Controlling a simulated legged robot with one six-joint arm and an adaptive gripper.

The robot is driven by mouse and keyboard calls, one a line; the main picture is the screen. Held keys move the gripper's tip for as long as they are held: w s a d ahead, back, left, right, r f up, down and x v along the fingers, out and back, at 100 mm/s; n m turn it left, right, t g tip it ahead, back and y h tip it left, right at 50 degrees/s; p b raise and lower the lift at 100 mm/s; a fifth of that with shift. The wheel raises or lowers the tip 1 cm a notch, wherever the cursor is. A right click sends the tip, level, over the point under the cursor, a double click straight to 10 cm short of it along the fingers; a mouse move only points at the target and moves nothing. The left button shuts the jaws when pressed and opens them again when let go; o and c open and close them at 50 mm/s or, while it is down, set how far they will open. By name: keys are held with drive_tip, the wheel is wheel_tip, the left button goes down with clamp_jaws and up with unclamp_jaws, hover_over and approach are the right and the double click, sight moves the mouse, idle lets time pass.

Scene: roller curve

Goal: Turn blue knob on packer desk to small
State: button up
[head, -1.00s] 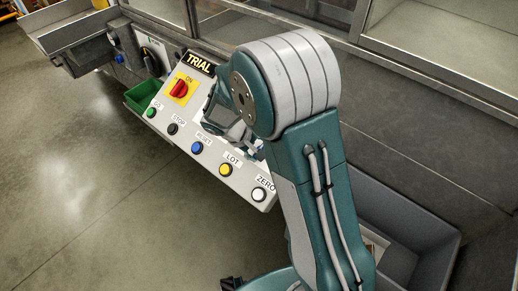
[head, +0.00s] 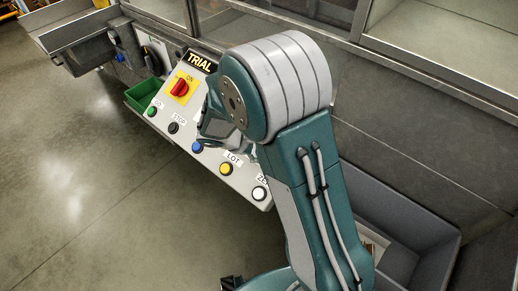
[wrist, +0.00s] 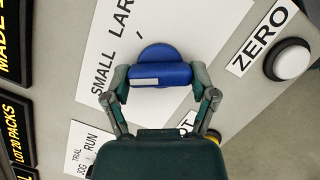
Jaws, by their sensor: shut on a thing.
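The blue knob (wrist: 160,55) is in the wrist view, on a white label (wrist: 112,45) that reads "SMALL" and "LAR", the rest cut off. The knob's grip bar lies nearly level across the picture, with a white mark on its left half. My gripper (wrist: 161,76) has one finger at each end of the bar and is shut on it. In the head view the knob is hidden behind my arm and gripper. The sloped packer desk panel (head: 153,103) shows there, left of my arm.
A white ZERO button (wrist: 290,58) is right of the knob. The panel also carries a red switch on a yellow plate (head: 181,88), a blue button (head: 197,147) and a yellow button (head: 226,169). A green bin (head: 140,97) sits behind it. The floor at left is clear.

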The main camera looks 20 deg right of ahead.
idle(0.4)
drive_tip(key=o, duration=1)
drive_tip(key=shift+a, duration=0.1)
drive_tip(key=v, duration=1.2)
drive_tip(key=shift+a+f, duration=0.1)
drive_tip(key=shift+a, duration=0.05)
drive_tip(key=s+d+r+m+t+y, duration=0.1)
drive_tip(key=s+d+r+m+y, duration=0.1)
drive_tip(key=s+r+m, duration=0.2)
drive_tip(key=s+d+r+m+t+y, duration=0.1)
drive_tip(key=s+d+r+m+y, duration=0.2)
drive_tip(key=s, duration=0.6)
drive_tip(key=s+d+r+m+t+y, duration=0.2)
drive_tip(key=s+d+r+m, duration=0.1)
drive_tip(key=s+r+m, duration=0.2)
drive_tip(key=shift+s+d+r+y, duration=0.1)
drive_tip(key=shift+s+r+y, duration=0.1)
drive_tip(key=shift+s, duration=0.2)
drive_tip(key=shift+s+d+r+y, duration=0.1)
drive_tip(key=shift+s+r+y, duration=0.15)
drive_tip(key=shift+s, duration=0.2)
